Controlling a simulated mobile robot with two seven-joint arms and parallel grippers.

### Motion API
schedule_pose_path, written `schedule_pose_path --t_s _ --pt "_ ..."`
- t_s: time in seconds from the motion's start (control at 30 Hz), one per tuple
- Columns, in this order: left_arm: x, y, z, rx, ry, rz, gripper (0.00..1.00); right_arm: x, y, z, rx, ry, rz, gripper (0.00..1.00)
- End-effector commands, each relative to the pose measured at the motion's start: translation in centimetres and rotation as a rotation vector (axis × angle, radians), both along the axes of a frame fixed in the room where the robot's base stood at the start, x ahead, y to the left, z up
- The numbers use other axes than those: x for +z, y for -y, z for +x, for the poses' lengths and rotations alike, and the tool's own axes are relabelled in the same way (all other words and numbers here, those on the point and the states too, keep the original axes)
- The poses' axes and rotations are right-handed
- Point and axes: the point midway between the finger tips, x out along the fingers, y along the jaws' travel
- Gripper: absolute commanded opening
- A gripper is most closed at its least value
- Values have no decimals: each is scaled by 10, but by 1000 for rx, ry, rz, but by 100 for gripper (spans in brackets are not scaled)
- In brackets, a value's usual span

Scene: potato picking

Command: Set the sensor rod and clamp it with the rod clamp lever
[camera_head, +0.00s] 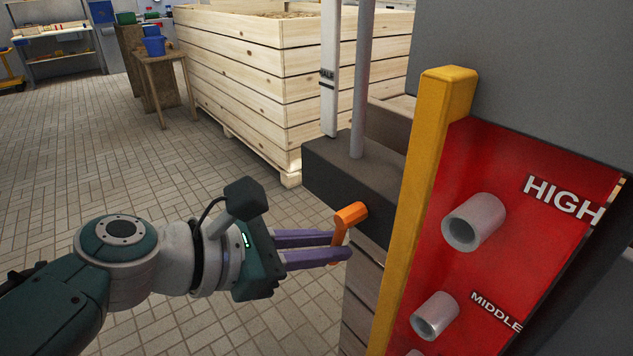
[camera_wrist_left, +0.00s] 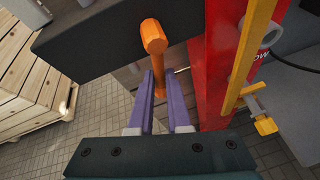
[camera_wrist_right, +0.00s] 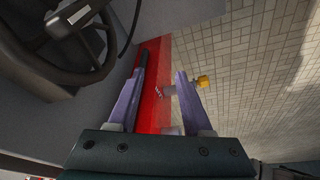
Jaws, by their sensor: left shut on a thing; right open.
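The orange rod clamp lever (camera_head: 350,213) sticks out of the front of the dark clamp block (camera_head: 345,165). Its handle hangs down from the round hub. My left gripper (camera_head: 340,246) is shut on the handle; the left wrist view shows the lever (camera_wrist_left: 153,38) with its handle between the purple fingers. A round grey rod (camera_head: 362,85), apparently the sensor rod, stands upright at the block. A flat pale bar (camera_head: 329,75) with a dark marking stands beside it. The rod's lower end is hidden. My right gripper (camera_wrist_right: 162,70) is open and empty, out of the head view.
A red panel (camera_head: 540,230) with HIGH and MIDDLE sockets and a yellow post (camera_head: 425,200) stand close right of the lever. A large wooden crate (camera_head: 260,75) is behind. A steering wheel (camera_wrist_right: 80,45) is near my right gripper. Tiled floor lies free at left.

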Motion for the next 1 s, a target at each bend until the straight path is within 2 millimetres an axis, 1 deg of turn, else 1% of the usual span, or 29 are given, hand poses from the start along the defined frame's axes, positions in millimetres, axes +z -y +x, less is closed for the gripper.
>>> schedule_pose_path --t_s 0.23,0.63,0.67,0.7,0.9,1.0 --pt "0 2 -2 -1 -37 -28 0 1 0 0 0 0 0 50" --pt "0 2 -2 -2 -40 -29 0 1 0 0 0 0 0 50" --pt "0 2 -2 -2 -40 -29 18 1 0 0 0 0 0 50" --pt "0 2 -2 -2 -40 -29 22 1 0 0 0 0 0 50" --pt "-1 1 -2 -1 -40 -28 45 1 0 0 0 0 0 50" --pt "-1 1 -2 -1 -40 -28 46 1 0 0 0 0 0 50"
